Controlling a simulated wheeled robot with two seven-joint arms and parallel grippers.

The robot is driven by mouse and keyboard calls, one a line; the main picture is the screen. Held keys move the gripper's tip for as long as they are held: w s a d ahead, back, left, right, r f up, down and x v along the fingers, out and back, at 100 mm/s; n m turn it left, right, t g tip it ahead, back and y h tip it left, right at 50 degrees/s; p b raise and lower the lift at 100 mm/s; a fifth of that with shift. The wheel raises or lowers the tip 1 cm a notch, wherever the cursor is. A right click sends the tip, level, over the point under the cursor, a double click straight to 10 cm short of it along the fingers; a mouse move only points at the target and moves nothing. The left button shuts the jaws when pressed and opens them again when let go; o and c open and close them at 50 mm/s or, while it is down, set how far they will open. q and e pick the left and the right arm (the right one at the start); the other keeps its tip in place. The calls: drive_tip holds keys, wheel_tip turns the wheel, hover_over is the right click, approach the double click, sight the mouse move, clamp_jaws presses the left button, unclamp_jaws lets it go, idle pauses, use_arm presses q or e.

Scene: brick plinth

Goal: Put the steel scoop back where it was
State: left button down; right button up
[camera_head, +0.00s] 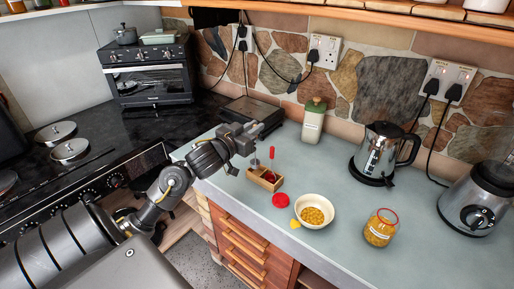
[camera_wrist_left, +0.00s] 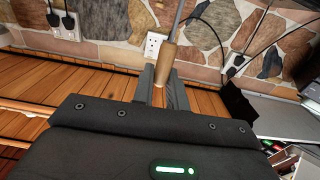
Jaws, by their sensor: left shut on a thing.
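My left gripper (camera_head: 258,133) is above the counter, over the back left of a small wooden box (camera_head: 265,179). In the left wrist view, my left gripper (camera_wrist_left: 163,88) is shut on the steel scoop (camera_wrist_left: 165,62), seen as a tan handle with a thin grey shaft going up out of the picture. The scoop's bowl is not in sight there. In the head view I cannot make the scoop out clearly at the jaws. Red-handled tools (camera_head: 271,153) stand upright in the wooden box. My right gripper is not in view.
A red lid (camera_head: 280,200), a bowl of yellow pieces (camera_head: 313,210) and a glass jar (camera_head: 381,228) stand right of the box. A green-lidded canister (camera_head: 313,122), kettle (camera_head: 376,151) and blender base (camera_head: 474,205) stand farther back or right. The counter's front right is clear.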

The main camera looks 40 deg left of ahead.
use_arm(q)
drive_tip(key=w+a+f+p, duration=0.1)
drive_tip(key=w+a+f, duration=0.2)
drive_tip(key=f, duration=0.6)
drive_tip(key=shift+w+f+p, duration=0.15)
drive_tip(key=shift+w+p, duration=0.2)
drive_tip(key=shift+w, duration=0.6)
drive_tip(key=shift+f, duration=0.15)
drive_tip(key=c, duration=1.4)
unclamp_jaws()
drive_tip(key=s+b, duration=0.2)
drive_tip(key=s, duration=1)
drive_tip(key=shift+r+b, duration=0.2)
drive_tip(key=shift+b, duration=0.15)
